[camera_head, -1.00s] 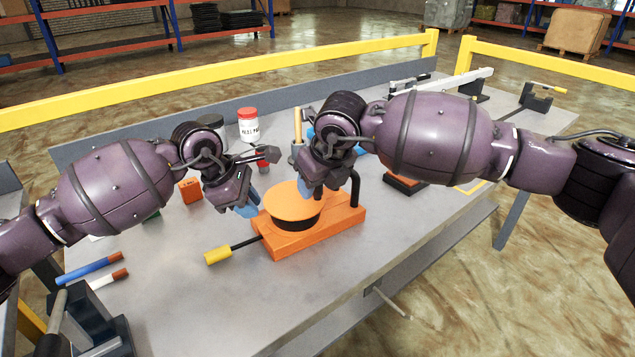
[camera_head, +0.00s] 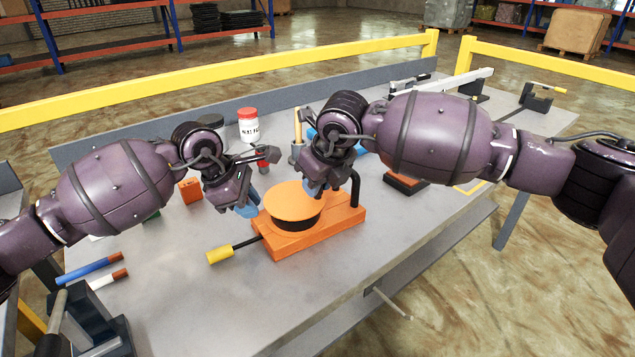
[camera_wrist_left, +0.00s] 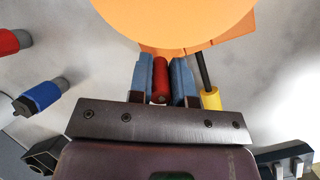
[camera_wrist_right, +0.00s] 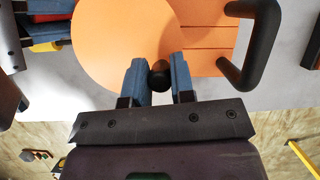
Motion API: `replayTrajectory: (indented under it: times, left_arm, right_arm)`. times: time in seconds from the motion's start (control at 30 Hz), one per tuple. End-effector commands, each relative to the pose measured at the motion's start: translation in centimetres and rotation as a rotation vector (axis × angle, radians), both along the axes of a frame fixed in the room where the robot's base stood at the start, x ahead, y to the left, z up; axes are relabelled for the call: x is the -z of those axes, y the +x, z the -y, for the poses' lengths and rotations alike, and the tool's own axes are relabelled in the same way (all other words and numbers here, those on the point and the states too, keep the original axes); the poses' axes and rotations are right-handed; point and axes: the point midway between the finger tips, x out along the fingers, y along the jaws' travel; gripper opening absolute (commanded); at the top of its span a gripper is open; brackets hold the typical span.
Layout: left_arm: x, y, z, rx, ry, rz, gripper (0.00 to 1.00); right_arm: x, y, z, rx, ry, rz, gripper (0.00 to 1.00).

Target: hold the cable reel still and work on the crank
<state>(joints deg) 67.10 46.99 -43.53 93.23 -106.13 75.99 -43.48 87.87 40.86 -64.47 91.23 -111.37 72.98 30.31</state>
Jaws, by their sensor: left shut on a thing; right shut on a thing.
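The cable reel has an orange disc (camera_head: 293,200) on a dark drum, over an orange base (camera_head: 300,240) on the table. A black rod with a yellow grip (camera_head: 219,255) sticks out of its left side; a black bar handle (camera_head: 355,188) stands at its right. My left gripper (camera_head: 248,209) is at the reel's left edge, its blue fingers shut on a red grip (camera_wrist_left: 160,80) beside the rod. My right gripper (camera_head: 313,190) is over the disc's far right edge, its fingers shut on a black knob (camera_wrist_right: 158,75). What joins the red grip to the reel is hidden.
A white jar with a red lid (camera_head: 248,125) and an orange block (camera_head: 190,190) stand behind the reel. Blue and red-tipped markers (camera_head: 90,268) lie at the left. The table (camera_head: 210,310) is bare in front of the reel.

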Motion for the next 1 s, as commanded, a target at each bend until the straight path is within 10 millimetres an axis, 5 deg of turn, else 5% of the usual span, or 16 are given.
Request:
replayTrajectory:
  times: [1.0]
  left_arm:
    - [-0.1,0.0,0.0,0.001,-0.001,-0.001,0.0]
  right_arm:
    - [-0.1,3.4,-1.7,-0.851,0.002,0.001,0.0]
